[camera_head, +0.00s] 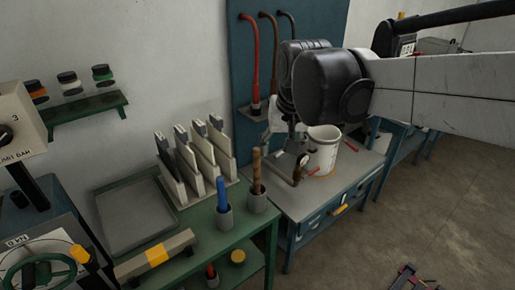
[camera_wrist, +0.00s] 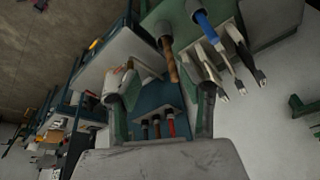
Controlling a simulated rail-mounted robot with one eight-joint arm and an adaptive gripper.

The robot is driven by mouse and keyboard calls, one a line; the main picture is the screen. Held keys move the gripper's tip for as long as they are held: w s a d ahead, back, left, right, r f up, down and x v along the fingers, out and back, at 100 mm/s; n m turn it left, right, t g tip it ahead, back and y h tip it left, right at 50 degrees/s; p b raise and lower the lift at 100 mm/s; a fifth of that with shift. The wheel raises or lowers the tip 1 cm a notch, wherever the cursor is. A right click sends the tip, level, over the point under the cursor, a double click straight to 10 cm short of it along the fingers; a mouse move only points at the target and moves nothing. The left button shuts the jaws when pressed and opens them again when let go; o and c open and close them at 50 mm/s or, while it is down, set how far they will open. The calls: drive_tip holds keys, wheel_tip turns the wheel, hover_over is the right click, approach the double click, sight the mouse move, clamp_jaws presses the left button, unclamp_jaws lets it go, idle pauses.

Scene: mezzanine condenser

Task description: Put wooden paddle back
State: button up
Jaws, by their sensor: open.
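A brown wooden stick, which looks like the handle of the wooden paddle (camera_head: 256,166), stands upright in a grey cup (camera_head: 257,199) on the green bench. Its lower end is hidden in the cup. It also shows in the wrist view (camera_wrist: 168,58), beyond my fingers and near their gap. A blue handle (camera_head: 222,190) stands in another grey cup (camera_head: 224,220) beside it. My gripper (camera_head: 284,140) is over the grey-topped table, behind and right of the stick, apart from it. In the wrist view its two fingers (camera_wrist: 165,90) are spread, with nothing between them.
A white bucket (camera_head: 322,150) stands on the grey-topped table (camera_head: 330,193), close to my gripper. Upright white plates (camera_head: 200,152) and a grey tray (camera_head: 136,215) are on the green bench. Red, brown and dark hooked tools (camera_head: 253,65) hang on a blue panel. Floor at right is mostly clear.

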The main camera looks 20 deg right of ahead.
drive_tip(key=s+f+n+t, duration=0.2)
drive_tip(key=s+f, duration=0.3)
drive_tip(key=s, duration=0.8)
drive_tip(key=shift+s+t, duration=0.2)
drive_tip(key=shift+t, duration=0.3)
wheel_tip(320, 180, down, 12)
drive_tip(key=b, duration=1.2)
drive_tip(key=shift+f, duration=0.15)
